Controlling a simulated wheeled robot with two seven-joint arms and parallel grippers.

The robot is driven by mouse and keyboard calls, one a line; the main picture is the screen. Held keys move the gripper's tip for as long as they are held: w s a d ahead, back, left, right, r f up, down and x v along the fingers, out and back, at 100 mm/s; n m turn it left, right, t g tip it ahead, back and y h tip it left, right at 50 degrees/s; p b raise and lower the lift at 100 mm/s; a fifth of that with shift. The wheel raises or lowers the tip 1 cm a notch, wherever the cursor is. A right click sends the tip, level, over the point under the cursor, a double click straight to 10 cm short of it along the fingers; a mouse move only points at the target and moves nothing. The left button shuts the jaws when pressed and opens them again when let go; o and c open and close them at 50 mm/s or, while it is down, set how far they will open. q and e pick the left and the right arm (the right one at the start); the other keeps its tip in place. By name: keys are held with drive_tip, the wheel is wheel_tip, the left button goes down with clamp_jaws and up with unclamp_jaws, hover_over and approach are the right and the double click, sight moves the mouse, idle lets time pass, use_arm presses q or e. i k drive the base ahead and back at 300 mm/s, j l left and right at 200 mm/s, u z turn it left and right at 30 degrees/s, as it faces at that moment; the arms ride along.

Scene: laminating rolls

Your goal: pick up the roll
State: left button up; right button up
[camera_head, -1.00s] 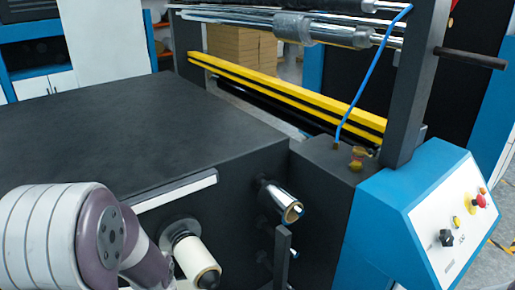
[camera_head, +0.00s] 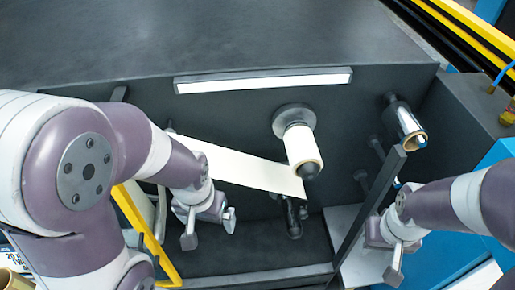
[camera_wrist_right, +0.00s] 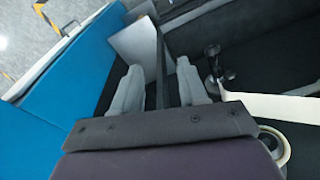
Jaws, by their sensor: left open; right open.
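A white roll (camera_head: 300,144) with a brown core sits on a dark spindle on the machine's front. A white strip of film (camera_head: 245,168) runs left from it. A shiny silver roll (camera_head: 406,122) is on another spindle to the right. Another roll end (camera_head: 12,282) shows at the lower left edge, mostly cut off. My left gripper (camera_head: 210,230) is open and empty, below the film strip. My right gripper (camera_head: 386,253) is open and empty, below the silver roll. In the right wrist view, its fingers (camera_wrist_right: 160,88) stand apart and the white roll (camera_wrist_right: 280,150) is partly hidden at lower right.
A dark upright post (camera_head: 372,205) stands between the white roll and my right gripper. A yellow frame (camera_head: 145,235) stands by my left gripper. A white strip bar (camera_head: 262,81) crosses the machine front above the rolls. The dark machine top (camera_head: 230,35) is clear.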

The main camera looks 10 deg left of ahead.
sight(301, 146)
drive_tip(key=k+j+z, duration=0.1)
drive_tip(key=j+z, duration=0.35)
drive_tip(key=k+j+z, duration=0.1)
drive_tip(key=j+z, duration=0.15)
drive_tip(key=z, duration=0.2)
